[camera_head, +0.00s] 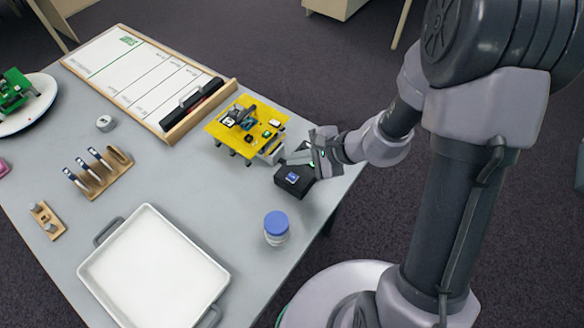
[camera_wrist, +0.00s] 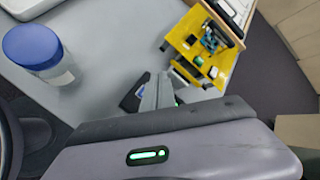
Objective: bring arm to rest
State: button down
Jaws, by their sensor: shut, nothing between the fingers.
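My gripper (camera_head: 290,158) is shut and empty in the head view. My arm reaches in from the right. In the wrist view my gripper (camera_wrist: 158,92) shows past the wrist housing, with part of the black box (camera_wrist: 130,98) behind it.
A yellow platform with electronics (camera_head: 262,112) stands just left of my gripper. A blue-lidded jar (camera_head: 276,228) stands in front. A white tray (camera_head: 155,275), a wooden rack (camera_head: 104,178) and a whiteboard (camera_head: 125,75) occupy the table's left and back. Open floor lies beyond the right edge.

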jog(key=s+a+r+n, duration=0.1)
jog(key=s+r+n, duration=0.45)
jog(key=r, duration=0.75)
jog(key=s+d+r+n+t+h, duration=0.1)
jog(key=s+d+r+n+h, duration=0.3)
jog(key=s, duration=0.7)
jog(key=d+r+h, duration=0.2)
jog(key=d+r, duration=0.2)
jog(key=shift+s+d+r+t, duration=0.15)
jog(key=shift+d+r+t, duration=0.1)
jog(key=shift+r+t, duration=0.15)
jog(key=shift+f, duration=0.1)
